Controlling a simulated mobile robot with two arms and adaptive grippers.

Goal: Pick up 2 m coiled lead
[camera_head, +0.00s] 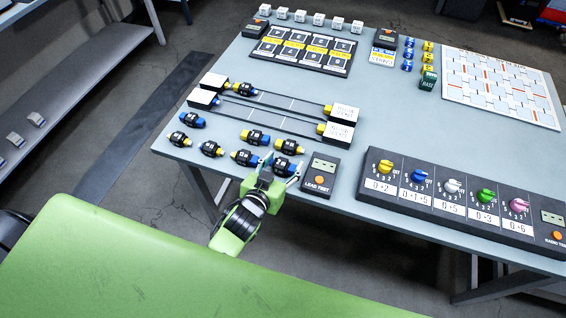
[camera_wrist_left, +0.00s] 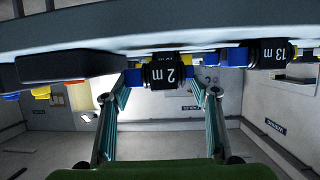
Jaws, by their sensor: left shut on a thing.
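The 2 m coiled lead (camera_head: 285,166) is a black coil with coloured ends at the near edge of the table, left of the lead test box. In the left wrist view, my left gripper (camera_wrist_left: 165,86) is shut on the lead. Whether it is clear of the table I cannot tell. My right gripper is not in view.
Several similar coiled leads lie close by, including one just left (camera_head: 244,157) and a 13 m lead (camera_wrist_left: 268,53). The lead test box (camera_head: 320,175) stands close on the right. Two long rails with white blocks (camera_head: 338,131) lie behind. A dial panel (camera_head: 450,198) is at right.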

